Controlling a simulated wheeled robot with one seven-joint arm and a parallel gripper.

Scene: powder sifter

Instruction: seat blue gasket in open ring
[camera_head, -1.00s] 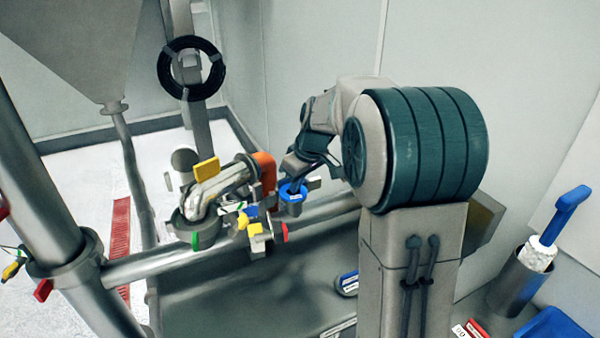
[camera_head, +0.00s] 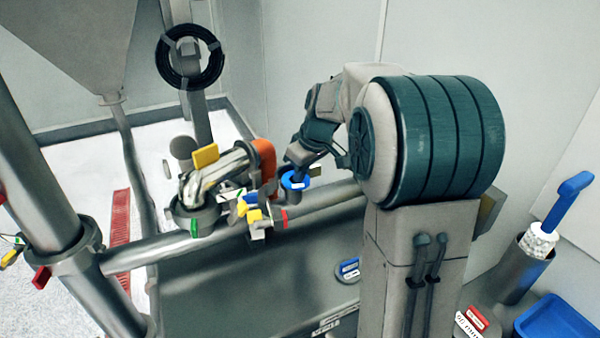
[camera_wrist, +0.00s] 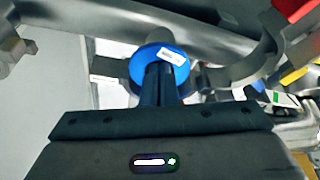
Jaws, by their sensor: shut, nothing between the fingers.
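The blue gasket (camera_head: 297,181) is a round ring with a white label, at the right end of the pipe assembly. In the wrist view the gasket (camera_wrist: 171,54) lies just beyond my fingertips. My gripper (camera_wrist: 158,68) is shut, with its fingers together and overlapping the gasket's lower part in the picture; nothing is between them. In the head view my gripper (camera_head: 290,166) is small and partly hidden at the gasket. Grey curved metal arms, seemingly the open ring (camera_wrist: 240,72), show on both sides of the gasket. I cannot tell whether the gasket is fully seated.
A steel pipe (camera_head: 150,261) runs close below, with an elbow and an orange cuff (camera_head: 263,158) to the left. Yellow, red and green tagged clamps crowd beside the gasket. A blue tray (camera_head: 556,328) and a brush in a steel cup (camera_head: 520,272) stand at the right.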

